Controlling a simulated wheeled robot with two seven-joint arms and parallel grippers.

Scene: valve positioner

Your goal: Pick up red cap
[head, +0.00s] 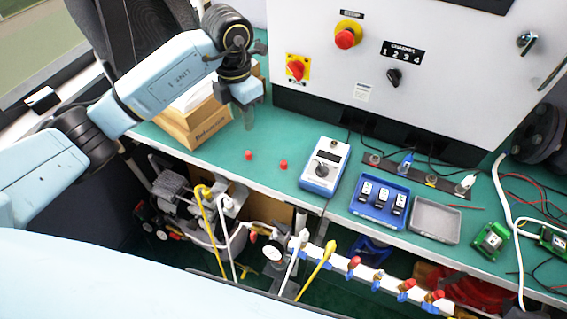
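Two small red caps lie on the green bench top in the head view. The left red cap (248,155) is near the cardboard box, and the other red cap (283,164) is to its right, nearer the blue-and-white meter. My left gripper (248,112) hangs above the bench, beside the box and above and behind the left cap in the picture. It is apart from both caps. Its fingers are small and partly blurred against the green bench, so I cannot tell how far apart they are. My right gripper is not in view.
A cardboard box (200,122) stands left of the caps. The meter (325,166), a blue tray (379,201) and a grey tray (435,220) stand to the right. The control cabinet (430,70) rises behind. Pipes with valves (352,268) run below the bench's front edge.

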